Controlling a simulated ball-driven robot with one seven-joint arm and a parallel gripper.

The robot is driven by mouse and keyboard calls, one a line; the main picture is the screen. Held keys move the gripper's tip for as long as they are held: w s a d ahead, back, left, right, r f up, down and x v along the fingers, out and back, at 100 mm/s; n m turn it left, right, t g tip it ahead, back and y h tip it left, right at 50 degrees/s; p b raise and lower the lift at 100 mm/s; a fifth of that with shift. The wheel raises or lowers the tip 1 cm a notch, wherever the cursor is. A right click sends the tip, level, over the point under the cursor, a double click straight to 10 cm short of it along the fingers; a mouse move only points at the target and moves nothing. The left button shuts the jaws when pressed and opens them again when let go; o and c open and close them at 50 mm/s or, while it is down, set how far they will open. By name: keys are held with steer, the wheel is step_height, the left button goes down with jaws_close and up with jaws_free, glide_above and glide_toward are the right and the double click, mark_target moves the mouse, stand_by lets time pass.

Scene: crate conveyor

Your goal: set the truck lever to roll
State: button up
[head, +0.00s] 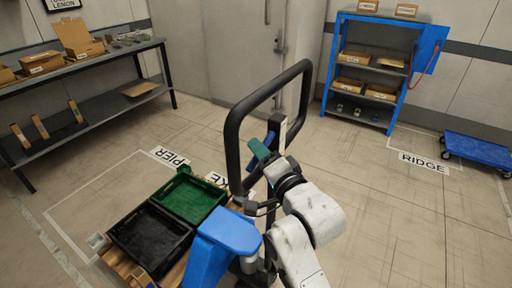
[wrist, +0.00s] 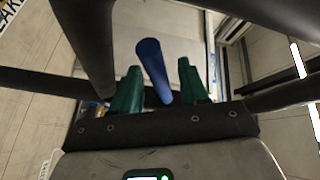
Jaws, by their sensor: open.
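The truck's black loop handle (head: 236,140) stands upright in the middle of the head view. The blue lever (head: 271,133) sits inside the loop, beside a small pale plate (head: 283,132). My gripper (head: 262,154) reaches into the loop at the lever. In the wrist view the blue lever (wrist: 152,68) stands between the two green fingers of my gripper (wrist: 158,80), leaning slightly. The fingers are open, with a gap on each side of it. The lever's lower end is hidden behind the gripper. I cannot read any lever marking.
A green crate (head: 212,187) and a black crate (head: 117,235) sit on a wooden pallet, next to a blue housing (head: 230,232). A shelf table (head: 95,65) is at left, a blue shelf unit (head: 343,55) at back right and a blue cart (head: 478,150) far right.

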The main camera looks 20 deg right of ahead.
steer(key=shift+w+a, duration=0.1)
steer(key=shift+w, duration=1.05)
steer(key=shift+c, duration=0.3)
jaws_close()
